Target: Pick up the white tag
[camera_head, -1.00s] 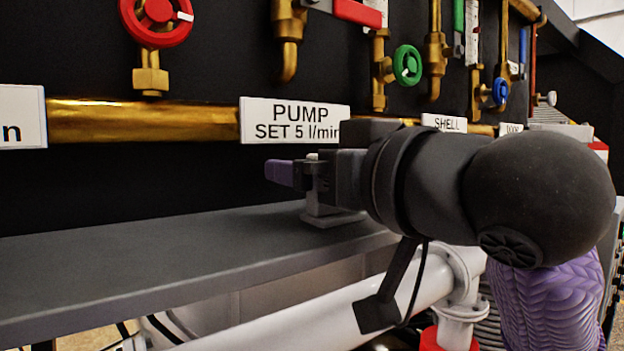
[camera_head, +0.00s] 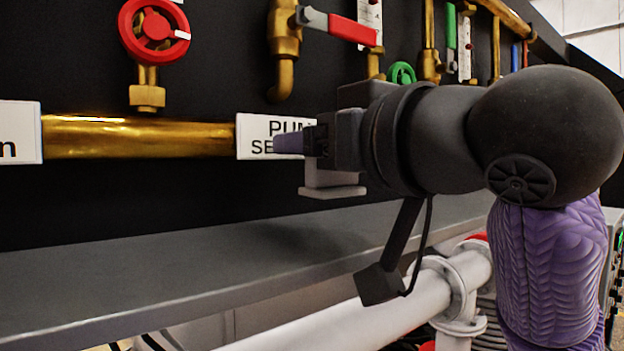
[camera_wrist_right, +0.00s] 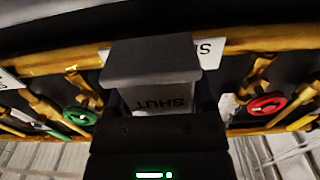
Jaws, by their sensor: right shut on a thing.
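The white tag (camera_head: 332,181) is a pale stand-like piece with a flat, wider foot, held upright by my right gripper (camera_head: 300,144) in the head view. The gripper is shut on its upper part, and the foot hangs clear above the grey shelf. In the right wrist view the tag (camera_wrist_right: 160,92) fills the middle, its face reading "SHUT" upside down, with its foot at the top of the picture. The upper part of the tag is hidden behind the fingers in the head view. My left gripper is not in view.
The grey shelf (camera_head: 150,262) below is bare. Behind are a brass pipe (camera_head: 140,137), a partly covered "PUMP" label (camera_head: 256,128), a red handwheel (camera_head: 155,30) and a red lever (camera_head: 350,29). A white pipe (camera_head: 330,318) runs under the shelf.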

